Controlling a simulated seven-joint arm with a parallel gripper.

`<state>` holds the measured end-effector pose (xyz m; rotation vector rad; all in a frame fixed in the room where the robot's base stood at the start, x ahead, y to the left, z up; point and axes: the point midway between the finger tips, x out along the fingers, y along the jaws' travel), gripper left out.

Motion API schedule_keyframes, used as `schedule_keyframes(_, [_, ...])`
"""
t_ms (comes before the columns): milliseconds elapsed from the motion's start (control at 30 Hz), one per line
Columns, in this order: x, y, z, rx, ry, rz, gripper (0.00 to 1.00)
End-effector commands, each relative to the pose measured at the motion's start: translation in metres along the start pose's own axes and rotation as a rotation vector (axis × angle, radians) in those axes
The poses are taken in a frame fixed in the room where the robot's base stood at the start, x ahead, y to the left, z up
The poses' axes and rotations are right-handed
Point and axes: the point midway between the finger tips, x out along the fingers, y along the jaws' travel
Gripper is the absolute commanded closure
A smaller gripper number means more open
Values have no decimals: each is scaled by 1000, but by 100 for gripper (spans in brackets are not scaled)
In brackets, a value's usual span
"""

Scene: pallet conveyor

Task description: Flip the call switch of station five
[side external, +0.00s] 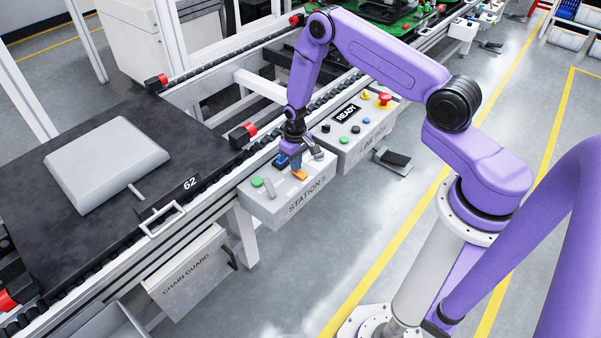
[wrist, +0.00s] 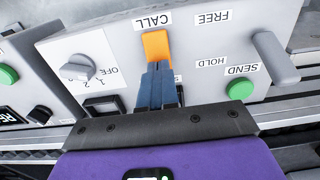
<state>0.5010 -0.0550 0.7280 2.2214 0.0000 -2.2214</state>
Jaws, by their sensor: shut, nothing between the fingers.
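The station box (side external: 272,208) hangs beside the conveyor, its front lettered STATION and a number I cannot read clearly. Its orange call switch (side external: 299,174) sits on the top panel; in the wrist view the orange paddle (wrist: 156,45) lies just below the upside-down CALL label (wrist: 152,21). My gripper (side external: 293,163) is over the panel, pointing down. In the wrist view its blue fingers (wrist: 158,70) are shut with nothing between them, and their tips overlap the near end of the orange paddle. I cannot tell whether they touch it. The fingers hide part of the panel.
On the same panel are a grey rotary knob (wrist: 79,67), a green SEND button (wrist: 240,89) and a grey FREE/HOLD lever (wrist: 275,57). The READY box (side external: 357,135) stands close to the right. A dark pallet (side external: 110,140) bearing a grey block lies on the conveyor at left.

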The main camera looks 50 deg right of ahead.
Motion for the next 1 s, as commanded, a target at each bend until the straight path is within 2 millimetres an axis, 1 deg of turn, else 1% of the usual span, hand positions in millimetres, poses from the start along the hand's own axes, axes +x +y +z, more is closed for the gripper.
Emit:
schedule_keyframes(467, [5,0,0,0,0,0,100])
schedule_keyframes(567, [1,0,0,0,-1,0,100])
schedule_keyframes(1000, [-29,0,0,0,1,0,100])
